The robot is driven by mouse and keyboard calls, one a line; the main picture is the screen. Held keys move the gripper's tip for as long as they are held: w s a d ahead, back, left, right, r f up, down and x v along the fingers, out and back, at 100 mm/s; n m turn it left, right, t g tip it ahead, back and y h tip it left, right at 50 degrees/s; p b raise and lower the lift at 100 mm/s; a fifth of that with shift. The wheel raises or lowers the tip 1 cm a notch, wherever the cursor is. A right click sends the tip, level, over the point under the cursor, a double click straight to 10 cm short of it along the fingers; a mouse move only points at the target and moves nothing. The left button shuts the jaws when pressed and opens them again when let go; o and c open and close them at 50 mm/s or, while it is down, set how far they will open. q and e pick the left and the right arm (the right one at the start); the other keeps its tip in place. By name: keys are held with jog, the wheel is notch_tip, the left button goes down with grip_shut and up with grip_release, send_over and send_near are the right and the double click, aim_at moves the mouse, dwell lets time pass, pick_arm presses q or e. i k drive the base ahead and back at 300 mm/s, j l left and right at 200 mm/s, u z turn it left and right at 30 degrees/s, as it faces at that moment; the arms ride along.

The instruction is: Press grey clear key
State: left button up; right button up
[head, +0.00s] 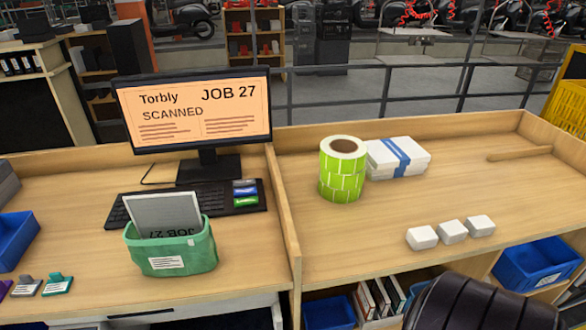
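The black keyboard (160,203) lies on the left desk in front of the monitor. At its right end is a stack of three larger coloured keys. The grey key (244,183) is the farthest, the blue key (245,191) is in the middle and the green key (246,201) is nearest. Any lettering on them is too small to read. The monitor (195,111) reads "Torbly", "JOB 27" and "SCANNED". Neither of my grippers is in view.
A green fabric pouch (175,258) holding a grey JOB 27 sheet (165,217) stands before the keyboard, hiding part of it. A wooden divider (284,215) rises right of the keys. A green label roll (342,172) and several white boxes are beyond it.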

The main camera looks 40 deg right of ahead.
aim_at(251, 181)
jog(key=z, duration=1.1)
